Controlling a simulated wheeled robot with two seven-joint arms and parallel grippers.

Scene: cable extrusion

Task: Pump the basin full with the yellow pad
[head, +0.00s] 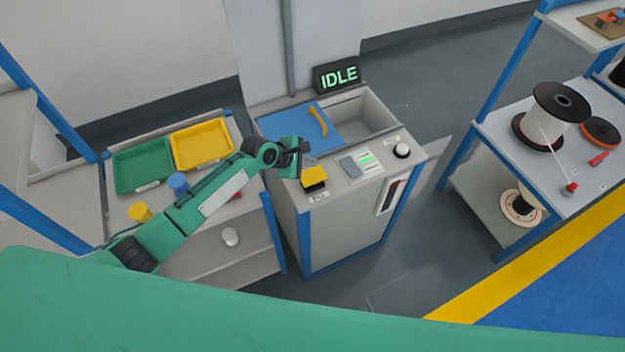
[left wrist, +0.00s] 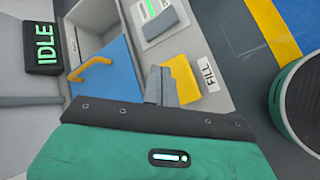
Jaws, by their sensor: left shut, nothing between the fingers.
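The yellow pad (head: 314,177) sits on the front left of the grey machine's top, with a label on its front side. In the left wrist view the pad (left wrist: 185,78) lies just beyond my fingers, beside a label reading FILL. The basin (head: 368,110) is a grey recess in the machine top, partly covered by a blue lid (head: 290,128) with an orange handle. My left gripper (head: 303,152) is shut and empty, just above and behind the pad; its fingertips (left wrist: 160,78) appear beside the pad, and contact cannot be told. My right gripper is not in view.
A display (head: 337,76) reading IDLE stands behind the basin. A grey switch with green light (head: 362,163) and a round knob (head: 402,150) are right of the pad. Green (head: 142,167) and yellow (head: 203,145) trays stand at left. A shelf with spools (head: 561,103) stands at right.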

